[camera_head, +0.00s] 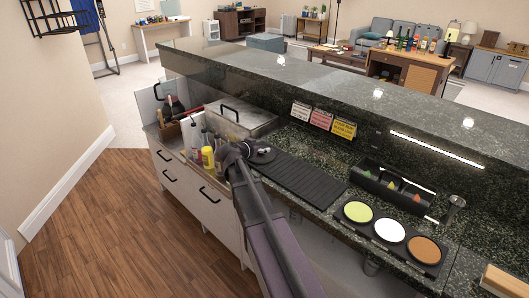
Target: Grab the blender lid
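My arm reaches from the bottom of the head view to the bar counter. My gripper (236,152) is at its far end, over the counter's front edge beside the bottles. It is small and dark here, and I cannot tell whether its fingers are open or shut. A dark, round, low piece (263,153) with a small light spot lies on the counter just right of the gripper. It may be the blender lid, but I cannot be sure. Whether the gripper touches it is not clear.
Red and yellow bottles (207,159) stand left of the gripper. A lidded metal bin (240,116) is behind. A black ribbed mat (302,180) lies to the right, then a garnish caddy (392,188) and a tray with three colored discs (389,231). A raised granite ledge (330,88) runs behind.

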